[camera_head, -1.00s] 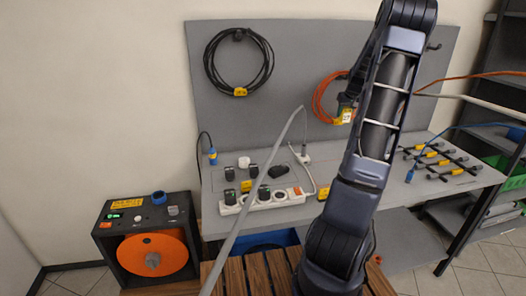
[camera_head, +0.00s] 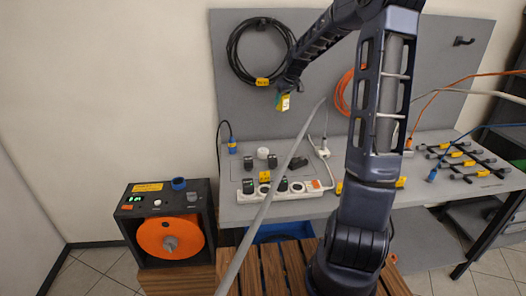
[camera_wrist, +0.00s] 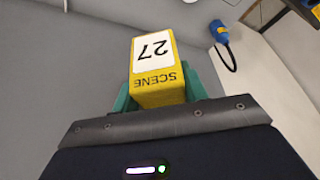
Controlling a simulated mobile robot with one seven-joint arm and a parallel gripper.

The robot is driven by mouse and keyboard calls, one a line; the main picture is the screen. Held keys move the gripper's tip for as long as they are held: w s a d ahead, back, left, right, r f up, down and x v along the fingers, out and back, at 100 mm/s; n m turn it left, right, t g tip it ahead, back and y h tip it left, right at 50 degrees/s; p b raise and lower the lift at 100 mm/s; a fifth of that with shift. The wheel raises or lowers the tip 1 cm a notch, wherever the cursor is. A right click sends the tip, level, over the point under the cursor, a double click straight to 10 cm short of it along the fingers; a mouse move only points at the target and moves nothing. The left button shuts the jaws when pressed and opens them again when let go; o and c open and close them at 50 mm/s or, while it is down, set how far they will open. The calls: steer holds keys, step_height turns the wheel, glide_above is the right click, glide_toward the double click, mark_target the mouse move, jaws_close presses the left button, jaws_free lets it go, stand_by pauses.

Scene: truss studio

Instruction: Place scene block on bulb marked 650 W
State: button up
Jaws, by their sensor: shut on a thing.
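The scene block (camera_head: 283,102) is yellow with a white label. In the wrist view the scene block (camera_wrist: 155,65) fills the upper middle, and its label reads SCENE 27 upside down. My gripper (camera_head: 286,93) is shut on it and holds it in the air in front of the grey back panel, above the workbench. In the wrist view the teal fingers of my gripper (camera_wrist: 158,93) show on both sides of the block. I cannot make out a bulb marked 650 W in either view; the small marks on the bench are unreadable.
The workbench (camera_head: 222,208) carries a white power strip (camera_head: 309,190) with black plugs. Black adapters and a white round piece (camera_head: 262,153) stand behind it. An orange reel box (camera_head: 168,236) stands lower left. A grey cable crosses the foreground.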

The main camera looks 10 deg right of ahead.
steer(key=s+a+n, duration=0.2)
steer(key=s+a, duration=0.1)
steer(key=a, duration=0.6)
glide_above(262, 149)
steer(key=shift+g+y, duration=0.3)
step_height(262, 149, down, 19)
steer(key=shift+f, duration=0.15)
steer(key=shift+f, duration=0.1)
steer(key=o, duration=1)
